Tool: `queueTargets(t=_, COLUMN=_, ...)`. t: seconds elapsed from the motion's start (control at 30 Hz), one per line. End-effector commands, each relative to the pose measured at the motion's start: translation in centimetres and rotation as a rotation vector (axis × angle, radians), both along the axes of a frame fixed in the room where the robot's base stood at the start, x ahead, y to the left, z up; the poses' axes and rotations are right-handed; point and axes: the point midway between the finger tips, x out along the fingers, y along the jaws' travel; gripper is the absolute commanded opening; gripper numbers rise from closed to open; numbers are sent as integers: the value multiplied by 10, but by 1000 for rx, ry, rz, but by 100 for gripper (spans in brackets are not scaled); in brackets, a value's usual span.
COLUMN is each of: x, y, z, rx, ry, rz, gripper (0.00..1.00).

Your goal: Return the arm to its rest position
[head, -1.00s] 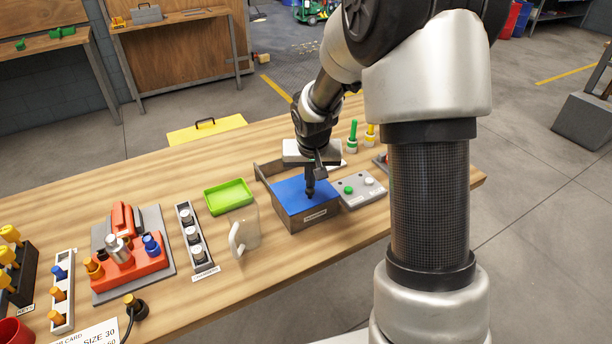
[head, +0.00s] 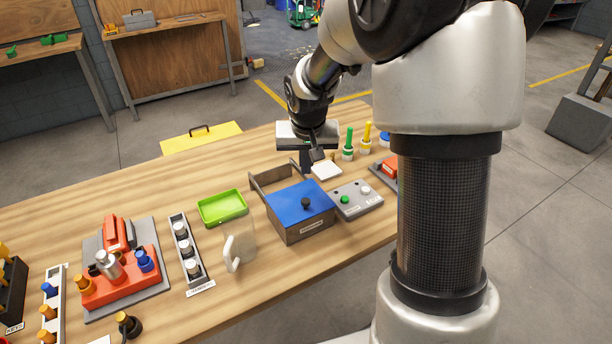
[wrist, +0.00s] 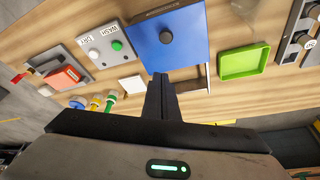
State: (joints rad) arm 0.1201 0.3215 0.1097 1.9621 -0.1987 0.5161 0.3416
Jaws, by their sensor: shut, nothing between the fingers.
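My gripper (head: 306,160) is above the table, behind the box with the blue lid (head: 298,200). Its fingers are together with nothing between them, and they also show in the wrist view (wrist: 159,92). The blue lid with its dark knob (wrist: 166,37) lies over the box, apart from the fingers. My arm reaches over the table from the right in the head view.
A grey button panel (head: 357,199) stands right of the box, with a white block (head: 326,171) behind it. Green (head: 348,146) and yellow (head: 366,139) handled tools stand close to my gripper. A green tray (head: 222,208) and a translucent mug (head: 238,248) are left.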

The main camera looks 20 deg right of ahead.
Motion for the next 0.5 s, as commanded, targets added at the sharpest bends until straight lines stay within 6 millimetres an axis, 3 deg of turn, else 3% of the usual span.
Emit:
queueTargets(t=0.13, x=-8, y=2, z=24, rx=0, ry=-2, rz=0, gripper=0)
queueTargets(t=0.5, x=-21, y=4, z=52, rx=-5, ry=-7, rz=7, gripper=0)
